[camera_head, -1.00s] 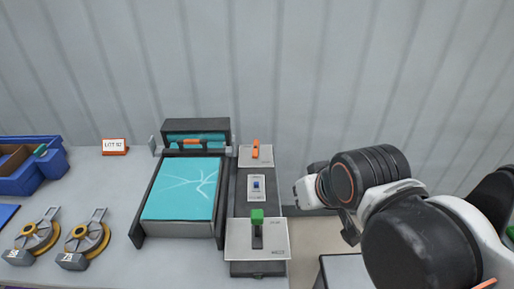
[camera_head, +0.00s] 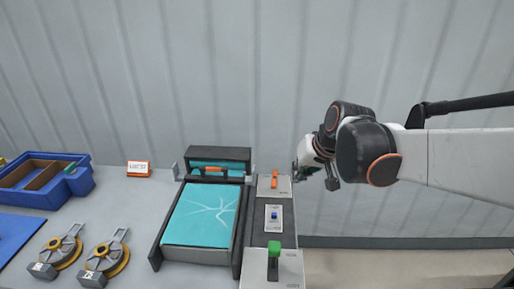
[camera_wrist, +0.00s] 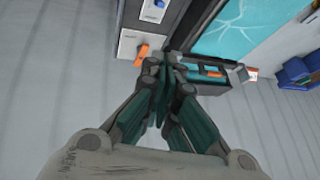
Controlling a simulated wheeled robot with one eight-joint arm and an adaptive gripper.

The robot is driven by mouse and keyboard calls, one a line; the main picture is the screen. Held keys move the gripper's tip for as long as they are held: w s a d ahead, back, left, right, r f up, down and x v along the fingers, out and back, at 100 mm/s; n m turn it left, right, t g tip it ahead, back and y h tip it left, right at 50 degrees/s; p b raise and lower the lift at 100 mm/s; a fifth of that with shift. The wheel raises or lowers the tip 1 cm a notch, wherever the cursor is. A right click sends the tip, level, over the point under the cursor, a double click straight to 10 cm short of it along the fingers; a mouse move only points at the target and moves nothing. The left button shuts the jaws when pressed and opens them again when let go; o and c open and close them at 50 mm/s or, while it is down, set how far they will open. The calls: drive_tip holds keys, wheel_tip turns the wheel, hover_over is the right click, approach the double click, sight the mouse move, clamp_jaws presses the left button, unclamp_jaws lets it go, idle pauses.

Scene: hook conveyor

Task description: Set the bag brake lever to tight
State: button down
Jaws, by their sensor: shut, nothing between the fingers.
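A control strip (camera_head: 257,224) beside the conveyor carries an orange lever (camera_head: 275,180) on a pale plate at the back, a small blue switch (camera_head: 273,215) in the middle and a green-knobbed lever (camera_head: 273,248) at the front. The labels are too small to read, so I cannot tell which is the bag brake lever. My gripper (camera_head: 299,173) is just right of the orange lever's plate. In the wrist view my gripper (camera_wrist: 163,72) is shut and empty, with its fingertips close to the orange lever (camera_wrist: 142,54). I cannot tell whether they touch.
The conveyor with its teal belt (camera_head: 202,215) lies left of the strip, with an orange-handled bar (camera_head: 213,169) at its back end. A blue bin (camera_head: 42,182), a lot sign (camera_head: 138,168) and two hook pieces (camera_head: 108,257) are further left. The corrugated wall (camera_head: 200,70) stands behind.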

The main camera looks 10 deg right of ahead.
sight(275, 179)
drive_tip(key=w+d+f+y, duration=0.1)
drive_tip(key=w+d+f, duration=0.4)
drive_tip(key=w+f, duration=0.2)
drive_tip(key=w+d+f+y+p, duration=0.1)
drive_tip(key=w+d+f, duration=0.4)
drive_tip(key=w, duration=0.4)
drive_tip(key=shift+w+d+f+m, duration=0.25)
drive_tip(key=shift+d+f+m, duration=0.1)
drive_tip(key=shift+f, duration=0.55)
drive_tip(key=w+a+f+b, duration=0.1)
drive_tip(key=w+a+f, duration=0.1)
drive_tip(key=w+a+f+b, duration=0.1)
drive_tip(key=w+a+f, duration=0.1)
drive_tip(key=f, duration=0.1)
drive_tip(key=w+a+f+b, duration=0.1)
drive_tip(key=w+a+f, duration=0.1)
drive_tip(key=f, duration=0.1)
drive_tip(key=shift+a, duration=0.1)
drive_tip(key=shift+w+a, duration=0.15)
drive_tip(key=shift+a, duration=0.35)
